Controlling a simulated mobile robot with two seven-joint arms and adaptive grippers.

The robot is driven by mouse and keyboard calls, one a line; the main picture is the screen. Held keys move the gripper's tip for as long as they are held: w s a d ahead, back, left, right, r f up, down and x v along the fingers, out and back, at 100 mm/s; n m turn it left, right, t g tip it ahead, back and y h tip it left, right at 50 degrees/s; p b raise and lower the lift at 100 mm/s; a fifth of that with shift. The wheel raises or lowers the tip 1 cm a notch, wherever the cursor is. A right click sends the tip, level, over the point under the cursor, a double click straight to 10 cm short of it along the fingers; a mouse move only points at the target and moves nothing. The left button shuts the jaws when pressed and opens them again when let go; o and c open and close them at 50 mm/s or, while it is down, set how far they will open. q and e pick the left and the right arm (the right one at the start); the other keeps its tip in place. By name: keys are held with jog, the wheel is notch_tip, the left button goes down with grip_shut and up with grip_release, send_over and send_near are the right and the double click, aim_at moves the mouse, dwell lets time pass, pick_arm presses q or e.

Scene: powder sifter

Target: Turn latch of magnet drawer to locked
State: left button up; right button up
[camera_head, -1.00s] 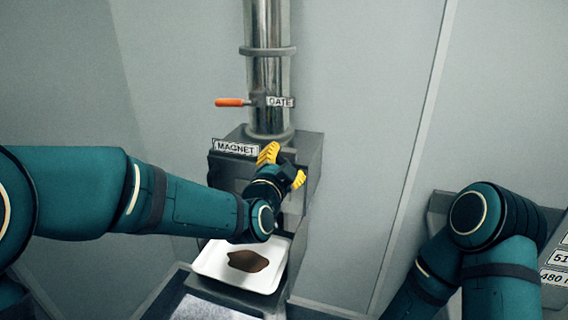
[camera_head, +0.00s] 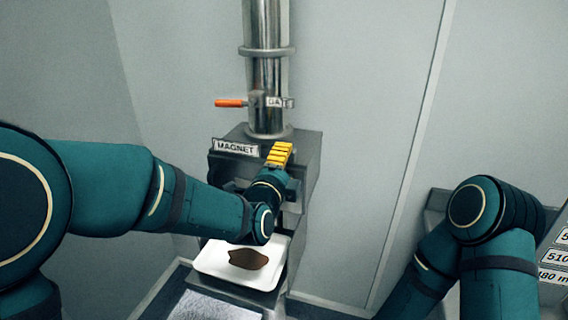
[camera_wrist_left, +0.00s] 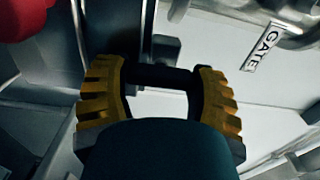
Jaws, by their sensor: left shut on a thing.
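The magnet housing (camera_head: 308,155) is a dark grey box under the steel pipe, with a MAGNET label (camera_head: 235,147) on its upper front. My left gripper (camera_head: 279,155) is at the right part of its front, yellow fingers pointing up and seen edge-on. In the left wrist view my left gripper (camera_wrist_left: 160,92) has its two fingers on either side of a dark bar (camera_wrist_left: 160,76), which looks like the latch, and is shut on it. My gripper and wrist hide most of the latch and drawer front in the head view. My right gripper is out of view.
An orange gate handle (camera_head: 230,103) sticks out left of the pipe (camera_head: 266,75), above the housing. A white tray (camera_head: 213,262) with brown powder (camera_head: 247,259) sits below my left wrist. A red rounded part (camera_wrist_left: 22,16) shows at the wrist view's upper left.

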pick_arm(q)
jog(key=shift+f, duration=0.15)
dwell(0.3)
jog(key=o, duration=1.2)
jog(key=shift+s, duration=0.1)
jog(key=v, duration=1.2)
